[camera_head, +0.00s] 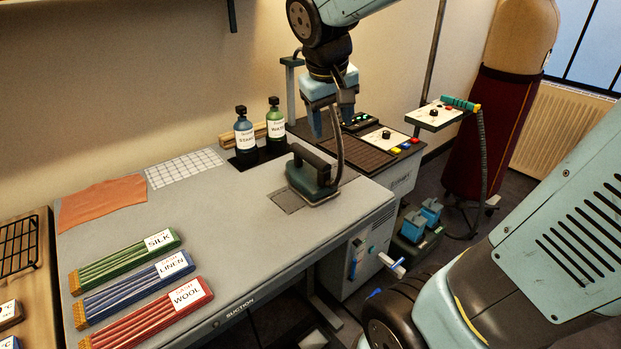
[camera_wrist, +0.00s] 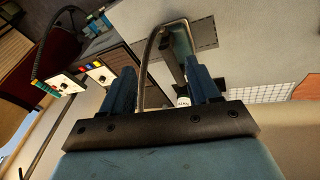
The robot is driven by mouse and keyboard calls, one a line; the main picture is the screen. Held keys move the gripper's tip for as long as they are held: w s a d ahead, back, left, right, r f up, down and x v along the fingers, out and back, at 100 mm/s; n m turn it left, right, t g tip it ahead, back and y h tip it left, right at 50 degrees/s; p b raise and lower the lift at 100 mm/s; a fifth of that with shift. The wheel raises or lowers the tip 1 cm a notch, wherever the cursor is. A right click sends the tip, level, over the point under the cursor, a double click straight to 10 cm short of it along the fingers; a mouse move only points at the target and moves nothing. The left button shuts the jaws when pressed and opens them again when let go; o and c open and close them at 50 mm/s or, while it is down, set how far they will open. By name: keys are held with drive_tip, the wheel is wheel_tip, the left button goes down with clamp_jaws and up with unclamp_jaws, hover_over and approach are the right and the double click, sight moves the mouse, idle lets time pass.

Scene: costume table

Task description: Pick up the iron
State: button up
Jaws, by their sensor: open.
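The iron (camera_head: 312,180) is dark teal with a black handle and stands on a grey rest plate (camera_head: 287,201) near the right end of the grey table (camera_head: 240,225). A hose or cord rises from its back. In the wrist view the iron (camera_wrist: 178,42) shows at the top, beyond the fingers, partly hidden by the cord. My gripper (camera_head: 328,122) hangs above and behind the iron, apart from it, with its fingers pointing down. In the wrist view my gripper (camera_wrist: 163,88) is open, its two blue fingers spread with the cord visible between them.
Two labelled bottles, blue (camera_head: 245,132) and green (camera_head: 276,122), stand behind the iron. Green (camera_head: 125,262), blue (camera_head: 133,279) and red (camera_head: 150,312) cloth bundles lie at the front left. A control panel (camera_head: 384,138) is at the right. The table's middle is clear.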

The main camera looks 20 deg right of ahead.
sight(305, 152)
drive_tip(key=w+a+f+n+h, duration=0.1)
drive_tip(key=w+a+f+h, duration=0.2)
drive_tip(key=w, duration=0.5)
drive_tip(key=w+a+f+n+h, duration=0.1)
drive_tip(key=w+a+f, duration=0.25)
drive_tip(key=w, duration=0.35)
drive_tip(key=shift+g, duration=0.3)
drive_tip(key=x, duration=1.4)
drive_tip(key=shift+a+f, duration=0.1)
drive_tip(key=shift+f, duration=0.15)
clamp_jaws()
